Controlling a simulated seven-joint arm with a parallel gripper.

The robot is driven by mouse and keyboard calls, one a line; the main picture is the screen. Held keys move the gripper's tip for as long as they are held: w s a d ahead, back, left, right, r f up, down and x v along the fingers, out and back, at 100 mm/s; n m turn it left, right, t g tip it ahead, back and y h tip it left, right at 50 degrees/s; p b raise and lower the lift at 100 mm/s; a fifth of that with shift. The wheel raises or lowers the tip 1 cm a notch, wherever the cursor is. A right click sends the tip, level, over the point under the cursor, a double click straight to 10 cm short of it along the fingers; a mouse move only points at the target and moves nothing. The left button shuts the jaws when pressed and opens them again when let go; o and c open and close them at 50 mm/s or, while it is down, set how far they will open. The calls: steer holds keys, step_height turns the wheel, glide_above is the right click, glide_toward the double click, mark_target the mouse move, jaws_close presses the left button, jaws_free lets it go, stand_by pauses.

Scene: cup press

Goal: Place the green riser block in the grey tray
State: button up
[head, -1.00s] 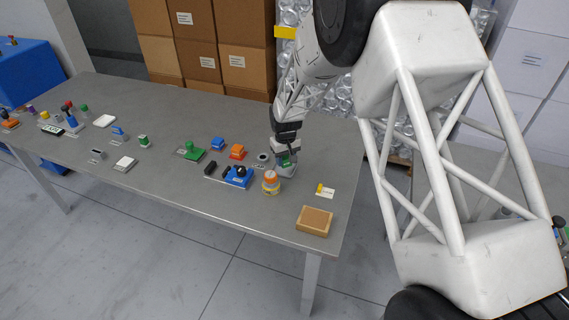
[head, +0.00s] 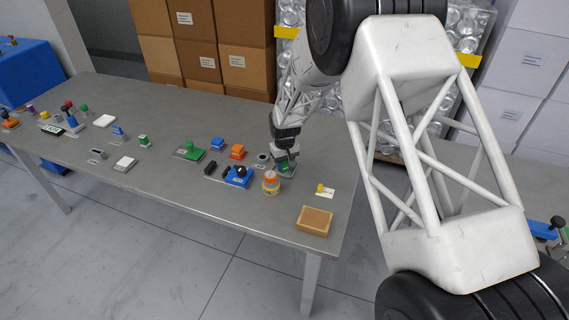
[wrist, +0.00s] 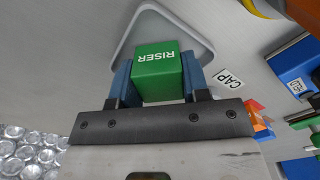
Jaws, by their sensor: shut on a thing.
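The green riser block (wrist: 157,72), with "RISER" printed on its face, is between the two blue fingers of my gripper (wrist: 157,80) in the wrist view. The gripper is shut on it. The grey tray (wrist: 196,38) has a pale rounded rim that shows behind and around the block. The block lies within the tray's outline in that view; I cannot tell whether it touches the tray's floor. In the head view my gripper (head: 285,157) is low over the tray (head: 289,174) near the table's right part, with the block mostly hidden.
A yellow and orange round piece (head: 271,182) stands just in front of the tray. A blue device (head: 238,177) and an orange block (head: 237,152) are to its left. A "CAP" card (wrist: 230,77) lies beside the tray. A brown box (head: 314,220) sits near the front edge.

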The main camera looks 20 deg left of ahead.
steer(key=shift+f, duration=0.15)
steer(key=o, duration=0.7)
steer(key=shift+o, duration=0.2)
step_height(320, 180, up, 12)
stand_by(0.5)
steer(key=shift+d+r, duration=0.1)
steer(key=shift+r, duration=0.1)
stand_by(0.6)
